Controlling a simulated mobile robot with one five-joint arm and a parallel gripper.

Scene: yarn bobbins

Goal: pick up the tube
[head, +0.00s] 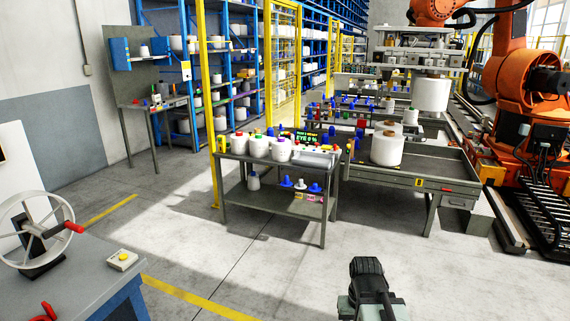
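I cannot tell which thing is the tube. On the near grey workbench (230,157) stand large white bobbins and several small coloured pieces, including a yellow upright piece (222,144) at its left end. Blue cones (286,182) with broad bases stand on its lower shelf. More small blue and red upright pieces (345,112) stand on the table behind. The black end of my arm, with my gripper (366,265), shows at the bottom, right of centre, well short of the workbench. Its fingers cannot be made out, and nothing is seen held.
A grey conveyor table (405,180) with white bobbins (387,148) adjoins the workbench. An orange robot arm (510,90) stands at right. A yellow post (206,100) and fence stand behind. A bench with a handwheel (35,235) is at left. The floor before the workbench is clear.

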